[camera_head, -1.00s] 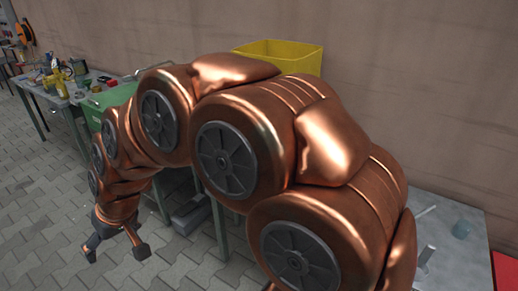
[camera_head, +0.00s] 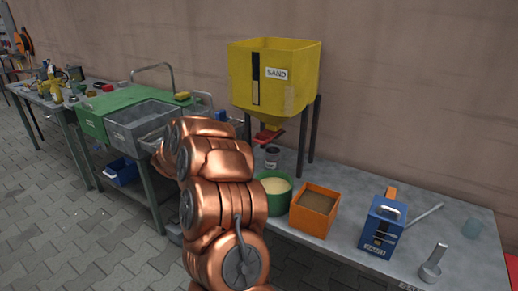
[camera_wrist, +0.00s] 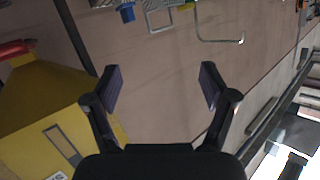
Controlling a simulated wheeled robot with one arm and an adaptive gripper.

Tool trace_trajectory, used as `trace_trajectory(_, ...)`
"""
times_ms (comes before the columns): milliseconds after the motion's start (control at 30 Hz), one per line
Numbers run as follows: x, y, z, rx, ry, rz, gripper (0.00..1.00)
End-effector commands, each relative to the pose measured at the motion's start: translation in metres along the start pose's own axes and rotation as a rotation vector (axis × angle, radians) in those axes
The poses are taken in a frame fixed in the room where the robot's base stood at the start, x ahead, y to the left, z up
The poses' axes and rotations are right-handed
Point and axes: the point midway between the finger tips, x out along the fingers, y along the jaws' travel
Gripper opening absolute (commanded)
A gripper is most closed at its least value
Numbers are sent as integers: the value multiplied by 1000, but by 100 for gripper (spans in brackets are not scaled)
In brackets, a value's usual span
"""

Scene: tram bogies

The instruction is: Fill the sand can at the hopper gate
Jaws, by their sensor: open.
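The yellow sand hopper (camera_head: 275,78), labelled SAND, stands on dark legs at the back of the bench in the head view. A red piece (camera_head: 267,136) sits at its outlet, apparently the gate. A blue can with a pale handle (camera_head: 380,232) and a SAND-like label stands upright at the bench's right part; its inside is not visible. My gripper (camera_wrist: 160,82) is open and empty in the wrist view, with the hopper (camera_wrist: 50,115) at the left and wall behind. In the head view my gripper is hidden behind my arm.
An orange box of brown material (camera_head: 315,208) and a green tub of pale material (camera_head: 274,192) stand left of the blue can. A small dark pot (camera_head: 271,158) is below the hopper. A metal scoop (camera_head: 432,265) is at the front right. A grey sink (camera_head: 140,122) lies left.

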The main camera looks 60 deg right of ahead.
Motion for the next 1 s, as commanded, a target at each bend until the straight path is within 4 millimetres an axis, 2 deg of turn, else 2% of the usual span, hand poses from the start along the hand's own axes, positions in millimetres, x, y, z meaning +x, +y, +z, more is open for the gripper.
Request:
trace_trajectory(33, 19, 34, 10, -3, 39, 83, 84)
trace_trajectory(100, 36, 78, 12, -11, 101, 196, 84)
trace_trajectory(200, 50, 140, 17, -34, 175, 352, 84)
trace_trajectory(300, 53, 188, 20, -59, 233, 480, 84)
trace_trajectory(400, 52, 223, 21, -81, 275, 573, 84)
trace_trajectory(500, 50, 242, 22, -95, 296, 627, 84)
trace_trajectory(567, 49, 248, 22, -100, 303, 644, 84)
trace_trajectory(767, 54, 255, 20, -103, 305, 652, 84)
trace_trajectory(1000, 72, 269, 11, -103, 309, 653, 84)
